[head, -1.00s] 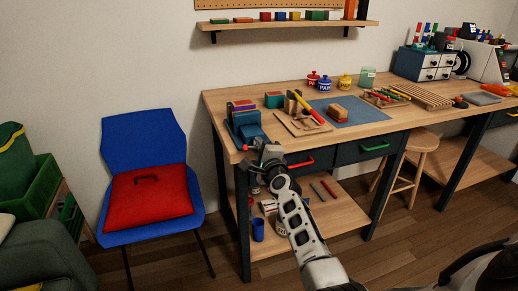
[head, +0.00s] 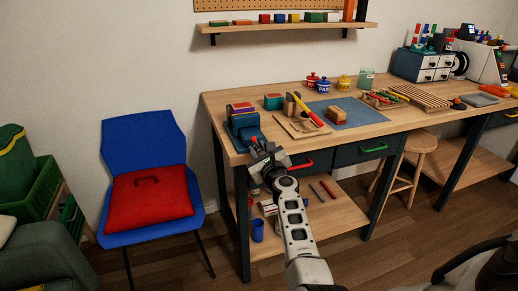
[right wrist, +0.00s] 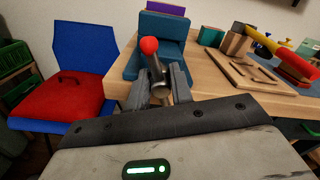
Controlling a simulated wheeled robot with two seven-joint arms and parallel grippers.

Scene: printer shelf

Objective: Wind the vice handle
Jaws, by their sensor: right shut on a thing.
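My right gripper (right wrist: 161,88) is shut on the handle, with one finger on each side of the bar below the red ball. In the head view my right gripper (head: 258,153) is in front of the bench's front edge, just below the vice. My left gripper is not in view.
The workbench (head: 222,108) holds a blue mat (head: 362,115), a wooden board with a yellow-and-red tool (head: 307,110), and several small pots. A blue chair (head: 142,140) with a red cushion (head: 150,195) stands left of the bench. A stool (head: 424,142) stands under it.

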